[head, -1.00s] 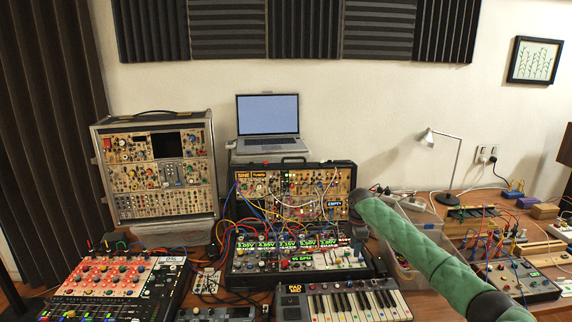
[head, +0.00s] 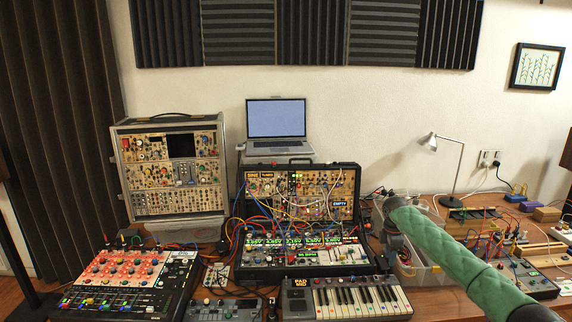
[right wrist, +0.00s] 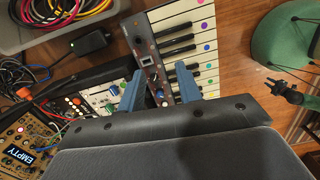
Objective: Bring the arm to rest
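My right arm, in a green padded sleeve, comes in from the lower right in the head view. Its dark gripper (head: 393,238) hangs over the table beside the clear bin of cables, right of the black modular case (head: 352,265). In the right wrist view my right gripper (right wrist: 158,88) shows two blue-grey fingers standing apart, with nothing between them. Beyond the fingers lies the small keyboard (right wrist: 180,45), which also shows at the front of the table in the head view (head: 298,303). My left gripper is not in view.
A laptop (head: 276,118), a tall synth case (head: 122,175) and a red-panelled mixer (head: 125,268) stand on the left and middle. The clear bin (head: 433,270) is close to my arm. A lamp (head: 428,141) stands at the back right. Patch cables loop over the gear.

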